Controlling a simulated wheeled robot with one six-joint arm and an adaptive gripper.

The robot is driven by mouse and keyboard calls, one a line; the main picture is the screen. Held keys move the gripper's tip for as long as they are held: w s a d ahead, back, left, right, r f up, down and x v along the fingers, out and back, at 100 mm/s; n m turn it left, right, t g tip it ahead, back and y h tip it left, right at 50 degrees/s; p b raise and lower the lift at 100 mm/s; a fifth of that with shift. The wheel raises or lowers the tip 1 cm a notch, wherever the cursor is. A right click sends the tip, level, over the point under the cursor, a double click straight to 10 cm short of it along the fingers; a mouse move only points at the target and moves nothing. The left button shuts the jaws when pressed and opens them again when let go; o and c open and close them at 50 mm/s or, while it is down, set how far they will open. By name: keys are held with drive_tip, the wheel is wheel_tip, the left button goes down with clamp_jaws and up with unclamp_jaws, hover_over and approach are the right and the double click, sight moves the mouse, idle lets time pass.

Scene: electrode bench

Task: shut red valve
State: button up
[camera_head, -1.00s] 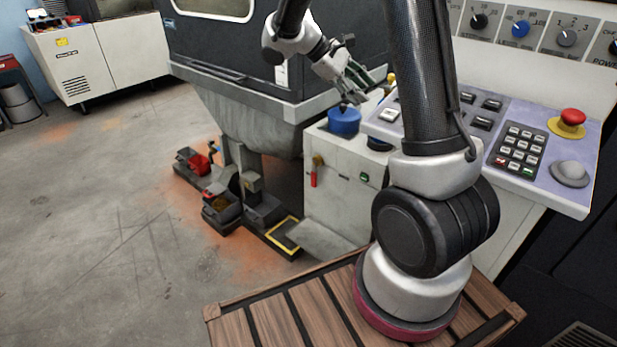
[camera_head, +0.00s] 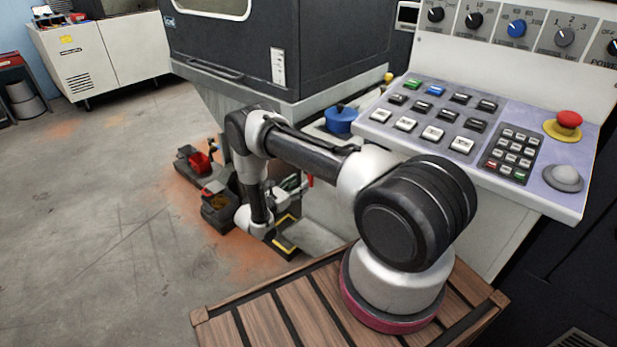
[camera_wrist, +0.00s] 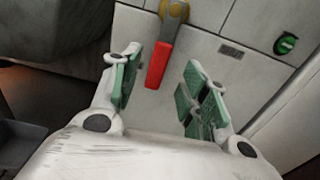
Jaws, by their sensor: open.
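The red valve handle (camera_wrist: 159,66) hangs down, slightly tilted, from a brass fitting (camera_wrist: 174,10) on a pale cabinet front in the wrist view. My gripper (camera_wrist: 160,90) is open, its green-padded fingers apart. In this view the handle shows between the fingers, beyond or near their tips; I cannot tell how far away it is. No contact is visible. In the head view a small part of the red handle (camera_head: 310,181) shows beside my gripper (camera_head: 292,184), and my arm hides the brass fitting.
A green switch (camera_wrist: 286,43) sits on the cabinet right of the valve. The button console (camera_head: 525,120) is at right. Dark bins (camera_head: 218,211) and a yellow-edged tray (camera_head: 287,240) lie low at left.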

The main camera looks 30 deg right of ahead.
drive_tip(key=x, duration=0.7)
drive_tip(key=shift+w+d, duration=0.1)
drive_tip(key=shift+d, duration=0.15)
clamp_jaws()
